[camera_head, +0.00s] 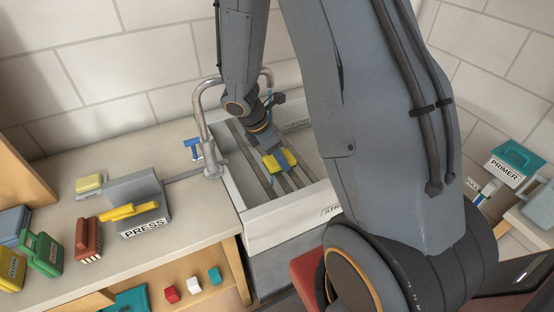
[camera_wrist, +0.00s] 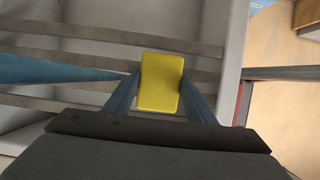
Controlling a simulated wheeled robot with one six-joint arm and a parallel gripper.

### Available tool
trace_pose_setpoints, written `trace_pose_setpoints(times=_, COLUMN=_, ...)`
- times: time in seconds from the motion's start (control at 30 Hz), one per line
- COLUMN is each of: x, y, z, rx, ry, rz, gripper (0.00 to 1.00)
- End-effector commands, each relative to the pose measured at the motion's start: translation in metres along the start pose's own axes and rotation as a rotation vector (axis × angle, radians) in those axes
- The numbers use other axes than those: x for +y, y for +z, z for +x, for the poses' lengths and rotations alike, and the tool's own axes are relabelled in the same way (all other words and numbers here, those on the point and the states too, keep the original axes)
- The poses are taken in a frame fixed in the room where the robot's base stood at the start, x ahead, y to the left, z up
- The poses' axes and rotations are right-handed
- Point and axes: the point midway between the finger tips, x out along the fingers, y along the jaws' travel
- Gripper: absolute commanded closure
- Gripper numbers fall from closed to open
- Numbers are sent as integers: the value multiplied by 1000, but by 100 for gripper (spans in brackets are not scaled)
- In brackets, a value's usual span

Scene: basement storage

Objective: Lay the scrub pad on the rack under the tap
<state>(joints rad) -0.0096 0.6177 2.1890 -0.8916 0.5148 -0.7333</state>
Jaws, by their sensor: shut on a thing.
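The yellow scrub pad (camera_head: 287,155) is between the blue fingers of my gripper (camera_head: 276,161), inside the sink. The wrist view shows the pad (camera_wrist: 161,80) with a finger against each side, so my gripper (camera_wrist: 160,98) is shut on it. The rack (camera_head: 291,185) is a row of dark slats across the sink; its grey bars (camera_wrist: 90,48) show behind the pad in the wrist view. The pad is over the slats; I cannot tell whether it touches them. The curved metal tap (camera_head: 203,112) stands at the sink's left rim.
The pale sink (camera_head: 262,228) has raised walls around the rack. On the counter at left are a pale yellow block (camera_head: 90,184), a grey PRESS stand (camera_head: 146,221) with a yellow tool (camera_head: 128,211), a red brush (camera_head: 88,238) and a green case (camera_head: 43,253). A PRIMER box (camera_head: 507,170) is far right.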

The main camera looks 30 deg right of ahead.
Motion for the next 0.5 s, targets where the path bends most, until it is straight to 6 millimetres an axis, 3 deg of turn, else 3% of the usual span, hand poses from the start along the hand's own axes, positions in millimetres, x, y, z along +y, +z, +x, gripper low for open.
trace_pose_setpoints(times=0.37, x=0, y=-1, z=3, rx=0, ry=1, rz=1, gripper=74)
trace_pose_setpoints(times=0.4, x=0, y=-1, z=4, rx=0, ry=1, rz=1, gripper=48)
trace_pose_setpoints(times=0.5, x=0, y=-1, z=3, rx=0, ry=1, rz=1, gripper=31)
